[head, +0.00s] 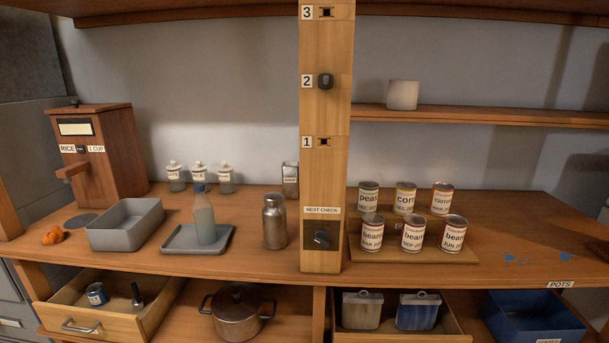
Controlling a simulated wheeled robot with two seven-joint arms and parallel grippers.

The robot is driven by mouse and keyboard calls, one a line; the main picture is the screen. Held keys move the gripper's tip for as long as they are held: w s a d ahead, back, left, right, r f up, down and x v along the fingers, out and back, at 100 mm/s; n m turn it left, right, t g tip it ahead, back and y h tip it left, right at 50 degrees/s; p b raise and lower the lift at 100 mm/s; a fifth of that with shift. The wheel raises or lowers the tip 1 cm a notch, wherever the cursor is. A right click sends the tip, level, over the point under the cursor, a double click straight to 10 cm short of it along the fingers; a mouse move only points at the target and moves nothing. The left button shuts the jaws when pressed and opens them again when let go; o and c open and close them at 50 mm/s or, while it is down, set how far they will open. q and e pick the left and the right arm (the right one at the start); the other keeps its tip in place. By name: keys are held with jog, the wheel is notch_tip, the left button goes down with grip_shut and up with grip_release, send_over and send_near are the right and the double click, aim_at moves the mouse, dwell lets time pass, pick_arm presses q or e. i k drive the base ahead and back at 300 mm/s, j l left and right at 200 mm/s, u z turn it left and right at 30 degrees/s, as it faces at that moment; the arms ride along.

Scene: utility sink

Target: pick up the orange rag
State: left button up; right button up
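The orange rag (53,235) is a small crumpled orange bundle on the wooden counter at the far left in the head view. It lies left of the grey open bin (125,238), with a little bare counter between them, and in front of a flat dark disc (82,220). Nothing covers it. Neither of my grippers shows in the head view.
The wooden rice dispenser (100,155) stands behind the rag. A grey tray (180,243) holds a bottle (204,215), with a metal flask (274,222) beside it. An upright post (320,240) divides the counter. An open drawer (120,325) juts out below.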

aim_at(56, 235)
jog(key=u, duration=1.6)
jog(key=z, duration=2.4)
jog(key=u, duration=2.4)
jog(key=i+j+z, duration=0.4)
jog(key=i+j, duration=0.2)
jog(key=i+j+z, duration=0.45)
jog(key=j, duration=0.25)
jog(key=i+j+z, duration=0.2)
jog(key=j, duration=0.25)
